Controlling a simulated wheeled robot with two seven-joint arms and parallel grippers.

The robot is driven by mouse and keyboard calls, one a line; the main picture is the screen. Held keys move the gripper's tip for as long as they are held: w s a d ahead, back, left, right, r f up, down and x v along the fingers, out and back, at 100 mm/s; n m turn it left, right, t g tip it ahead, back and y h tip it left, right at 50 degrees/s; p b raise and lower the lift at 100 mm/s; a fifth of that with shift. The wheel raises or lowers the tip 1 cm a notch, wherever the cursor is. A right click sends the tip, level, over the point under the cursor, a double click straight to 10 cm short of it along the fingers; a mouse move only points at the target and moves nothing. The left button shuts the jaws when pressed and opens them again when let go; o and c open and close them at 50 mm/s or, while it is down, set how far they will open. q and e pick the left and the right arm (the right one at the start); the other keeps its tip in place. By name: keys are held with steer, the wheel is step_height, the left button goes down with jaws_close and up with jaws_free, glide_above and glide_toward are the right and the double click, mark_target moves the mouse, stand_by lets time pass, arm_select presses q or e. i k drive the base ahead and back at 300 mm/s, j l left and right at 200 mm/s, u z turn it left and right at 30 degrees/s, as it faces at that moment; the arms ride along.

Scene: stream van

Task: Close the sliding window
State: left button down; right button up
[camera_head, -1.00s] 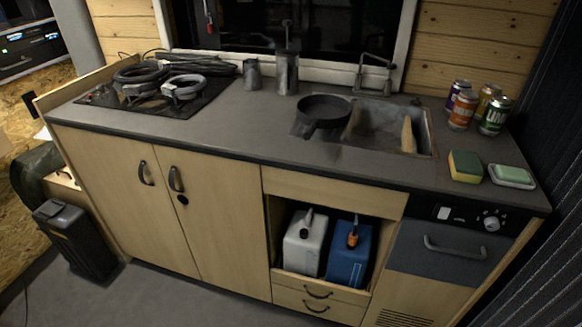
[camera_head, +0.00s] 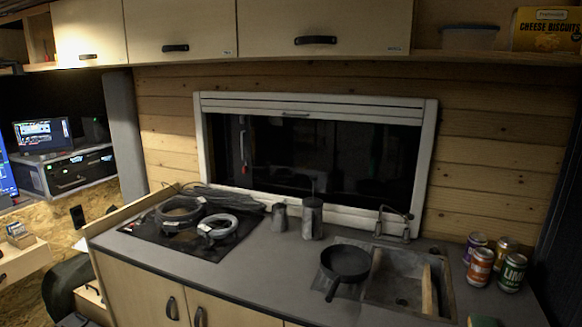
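The sliding window (camera_head: 330,160) is set in the plank wall behind the counter, in the middle of the head view. It has a white frame and dark panes. A slim upright handle (camera_head: 243,146) shows near its left side. A rolled white blind (camera_head: 310,107) with a small pull sits along the top of the frame. The glass is too dark to tell how far the window stands open. Neither of my grippers is in view.
The counter (camera_head: 265,255) below the window holds coiled cables (camera_head: 180,210), a metal mug (camera_head: 279,217), a metal canister (camera_head: 312,218), a black pan (camera_head: 345,264), a sink (camera_head: 395,275) with a tap (camera_head: 393,222), and several cans (camera_head: 480,267). Closed cupboards (camera_head: 320,25) hang above.

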mark_target(282, 154)
steer(key=i+j+z, duration=0.1)
steer(key=j+z, duration=0.25)
steer(key=i+j+z, duration=0.1)
steer(key=z, duration=0.3)
steer(key=j+z, duration=0.35)
